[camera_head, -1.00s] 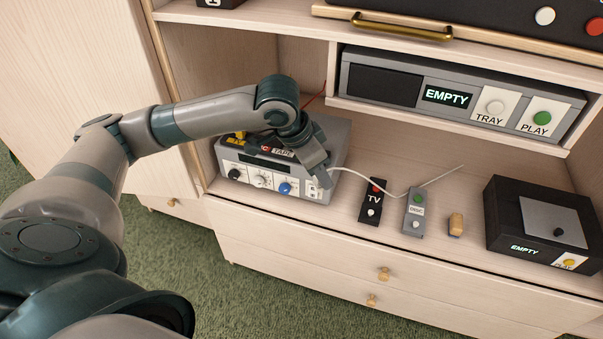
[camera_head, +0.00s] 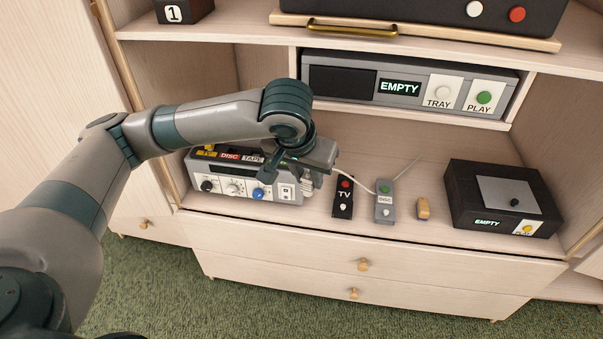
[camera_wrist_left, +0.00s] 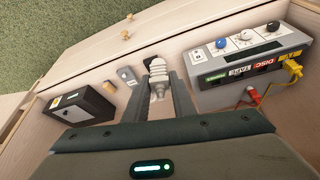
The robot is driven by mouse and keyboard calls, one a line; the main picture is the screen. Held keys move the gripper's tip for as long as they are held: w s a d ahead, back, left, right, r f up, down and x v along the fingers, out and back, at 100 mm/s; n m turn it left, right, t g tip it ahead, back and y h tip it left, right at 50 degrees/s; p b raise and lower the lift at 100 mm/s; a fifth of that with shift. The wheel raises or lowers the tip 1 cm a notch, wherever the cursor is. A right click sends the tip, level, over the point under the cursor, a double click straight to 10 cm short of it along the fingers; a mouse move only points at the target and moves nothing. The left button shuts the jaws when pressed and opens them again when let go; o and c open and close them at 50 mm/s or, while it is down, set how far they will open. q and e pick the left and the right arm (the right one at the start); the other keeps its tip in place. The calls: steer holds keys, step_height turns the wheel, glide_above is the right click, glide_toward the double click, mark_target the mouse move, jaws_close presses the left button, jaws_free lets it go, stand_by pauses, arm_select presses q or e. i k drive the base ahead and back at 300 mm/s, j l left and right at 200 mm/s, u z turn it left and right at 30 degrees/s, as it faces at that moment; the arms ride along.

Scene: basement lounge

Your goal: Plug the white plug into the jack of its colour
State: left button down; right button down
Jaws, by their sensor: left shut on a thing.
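My left gripper (camera_head: 298,168) is shut on the white plug (camera_wrist_left: 158,76), whose ribbed body shows between the two fingers in the left wrist view. In the head view the gripper is at the right end of the grey switch box (camera_head: 235,169), partly covering it. The plug is apart from the box in the wrist view. The box (camera_wrist_left: 253,62) carries TV, DISC and TAPE labels, a black, a white and a blue knob. A yellow plug (camera_wrist_left: 292,68) and a red plug (camera_wrist_left: 251,96) are at its back edge. The white jack cannot be made out. My right gripper is out of view.
Right of the box lie a black TV remote (camera_head: 343,197), a grey DISC remote (camera_head: 384,202) and a small tan block (camera_head: 423,209). A black player (camera_head: 503,198) stands farther right. The grey disc unit (camera_head: 408,85) sits on a shelf above, limiting height.

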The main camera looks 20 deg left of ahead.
mark_target(255, 157)
steer(key=u, duration=1.3)
steer(key=i+l, duration=0.4)
